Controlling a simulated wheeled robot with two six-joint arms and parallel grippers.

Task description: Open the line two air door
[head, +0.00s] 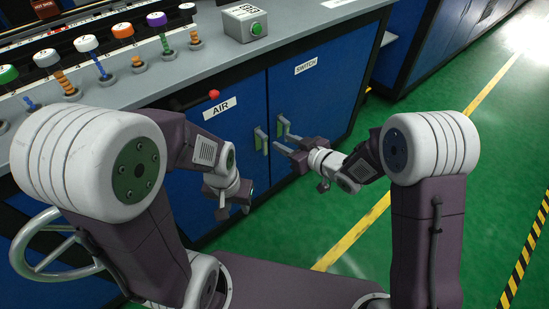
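The air door is a blue cabinet door with a white AIR label (220,108) at its top. Its upright handle (261,140) is near its right edge, and the door looks shut. The door to its right has a SWITCH label (306,67) and its own handle (282,127). My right gripper (284,145) is open, its fingers pointing left close to both handles; I cannot tell whether it touches either. My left gripper (233,211) hangs low in front of the air door, fingers apart and empty. No line number is readable on the doors.
The grey counter (330,22) above the doors carries several coloured spools on posts and a box with a green button (256,29). A red knob (214,94) sticks out above the air door. Green floor (400,240) is open to the right.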

